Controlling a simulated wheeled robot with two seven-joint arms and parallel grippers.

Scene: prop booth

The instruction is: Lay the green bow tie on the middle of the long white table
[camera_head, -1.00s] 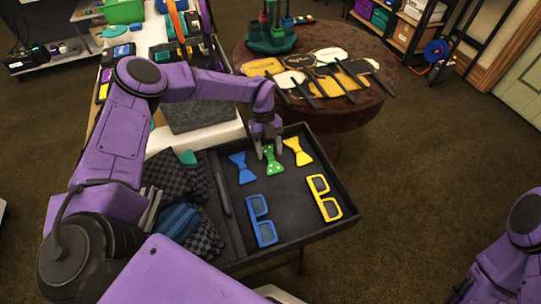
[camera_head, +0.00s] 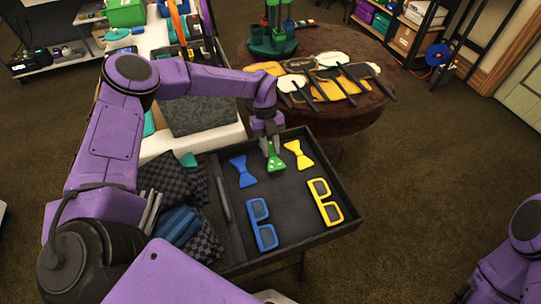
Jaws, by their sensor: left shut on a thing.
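The green bow tie (camera_head: 275,163) has white dots and is at the far side of the dark tray (camera_head: 335,234), between the blue bow tie (camera_head: 242,171) and the yellow bow tie (camera_head: 298,155). My left gripper (camera_head: 270,150) is shut on the green bow tie from above and hides its upper part. I cannot tell whether the bow tie is clear of the tray floor. The long white table (camera_head: 160,148) shows at the left behind my left arm, partly covered by it. Part of my right arm shows at the lower right, but its gripper is out of view.
Blue glasses (camera_head: 261,224) and yellow glasses (camera_head: 325,202) lie in the tray. Dark checked cloths (camera_head: 172,178) fill its left part. A grey box (camera_head: 197,116) stands on the white table. A round brown table (camera_head: 372,108) with paddle signs stands behind the tray.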

